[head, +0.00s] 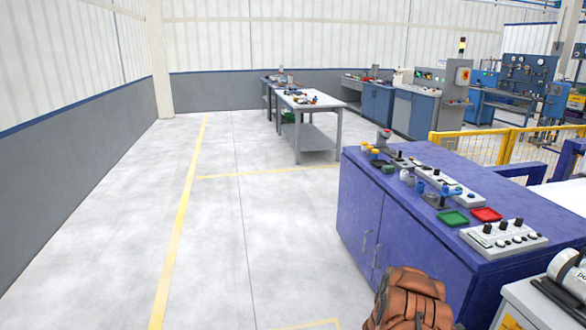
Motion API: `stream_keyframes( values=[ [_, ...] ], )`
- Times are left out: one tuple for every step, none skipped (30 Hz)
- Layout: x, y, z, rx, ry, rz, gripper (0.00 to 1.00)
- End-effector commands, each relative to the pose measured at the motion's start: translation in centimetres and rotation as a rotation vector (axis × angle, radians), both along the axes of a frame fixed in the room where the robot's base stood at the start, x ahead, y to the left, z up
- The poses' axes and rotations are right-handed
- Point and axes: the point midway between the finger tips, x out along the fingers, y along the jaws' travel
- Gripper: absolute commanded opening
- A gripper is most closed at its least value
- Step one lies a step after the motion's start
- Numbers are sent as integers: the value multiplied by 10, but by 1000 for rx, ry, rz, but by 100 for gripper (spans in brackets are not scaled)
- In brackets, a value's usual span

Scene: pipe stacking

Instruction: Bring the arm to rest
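My arm and my gripper do not show in the head view, so their pose and whether the gripper is open or shut cannot be seen. No pipes can be made out in this view.
A blue cabinet (372,222) with controls and small trays stands at right. A brown bag (410,300) is at the bottom, left of a partly cut-off grey unit (520,312). Workbenches (318,140) and a yellow railing (480,145) stand farther back. The left floor (200,240) is clear.

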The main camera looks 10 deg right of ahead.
Motion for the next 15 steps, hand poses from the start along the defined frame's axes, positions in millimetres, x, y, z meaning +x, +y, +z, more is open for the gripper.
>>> stream_keyframes(
  values=[
    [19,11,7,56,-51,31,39],
    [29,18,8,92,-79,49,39],
    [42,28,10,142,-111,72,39],
    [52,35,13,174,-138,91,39],
    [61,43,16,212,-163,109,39],
    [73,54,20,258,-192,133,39],
    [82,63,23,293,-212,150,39],
    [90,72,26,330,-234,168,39],
    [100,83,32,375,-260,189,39],
    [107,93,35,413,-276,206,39],
    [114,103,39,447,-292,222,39],
    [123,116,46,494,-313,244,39],
    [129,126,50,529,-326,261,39],
    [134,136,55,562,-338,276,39],
    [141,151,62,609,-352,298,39]
  ],
)
